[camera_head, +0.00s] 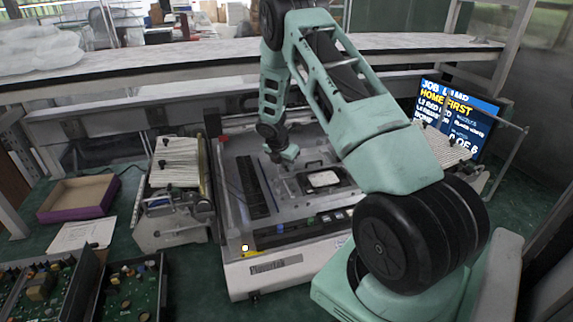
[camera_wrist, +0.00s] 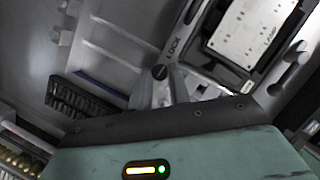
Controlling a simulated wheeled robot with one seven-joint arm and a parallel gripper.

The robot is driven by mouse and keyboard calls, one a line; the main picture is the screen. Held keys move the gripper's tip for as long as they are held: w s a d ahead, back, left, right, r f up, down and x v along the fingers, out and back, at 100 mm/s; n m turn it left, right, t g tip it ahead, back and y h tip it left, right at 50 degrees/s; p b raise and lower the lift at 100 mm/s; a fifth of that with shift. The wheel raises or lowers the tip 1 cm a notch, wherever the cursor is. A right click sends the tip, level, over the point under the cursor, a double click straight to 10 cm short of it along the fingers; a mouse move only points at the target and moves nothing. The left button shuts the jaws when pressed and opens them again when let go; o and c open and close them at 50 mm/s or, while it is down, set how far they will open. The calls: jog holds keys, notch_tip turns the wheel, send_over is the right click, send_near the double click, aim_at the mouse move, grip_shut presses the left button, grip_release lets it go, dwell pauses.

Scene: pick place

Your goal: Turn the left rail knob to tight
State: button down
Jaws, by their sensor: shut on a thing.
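My gripper (camera_head: 284,156) reaches down into the machine (camera_head: 264,268) near its back middle. In the wrist view the two grey fingers (camera_wrist: 160,88) are close together around a small dark round knob (camera_wrist: 160,72), and are shut on it. The knob's top shows between the fingertips; its lower part is hidden. Lettering that looks like "LOCK" is on the surface just right of it. A framed plate (camera_head: 323,180) lies to the right of my gripper; it also shows in the wrist view (camera_wrist: 252,30). The knob cannot be made out in the head view.
A dark slotted strip (camera_head: 252,187) runs along the machine's left side. A metal unit (camera_head: 178,185) stands left of the machine, with an open box (camera_head: 78,198) farther left. Trays of circuit boards (camera_head: 135,290) lie front left. A screen (camera_head: 458,115) stands at the right.

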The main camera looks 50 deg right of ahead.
jog(key=m, duration=0.1)
jog(key=m+g, duration=0.1)
jog(key=m, duration=0.3)
jog(key=shift+w+g, duration=0.25)
jog(key=shift+g, duration=0.15)
jog(key=m+b, duration=0.1)
jog(key=m, duration=0.1)
jog(key=m+g+y+b, duration=0.1)
jog(key=m, duration=0.1)
jog(key=m+g+b, duration=0.1)
jog(key=m, duration=0.1)
jog(key=shift+w+d+f+y, duration=0.15)
jog(key=shift+w+y, duration=0.1)
jog(key=shift+y, duration=0.15)
jog(key=m, duration=0.2)
jog(key=m+y+b, duration=0.1)
jog(key=m, duration=0.1)
jog(key=m+g+b, duration=0.1)
jog(key=shift+d+m+y, duration=0.25)
jog(key=shift+m+y, duration=0.15)
jog(key=m+y+b, duration=0.1)
jog(key=m, duration=0.2)
jog(key=m+y, duration=0.1)
jog(key=m, duration=0.1)
jog(key=shift+d+m+b, duration=0.2)
jog(key=shift+m+b, duration=0.2)
jog(key=c, duration=1.3)
grip_release()
jog(key=shift+r, duration=0.2)
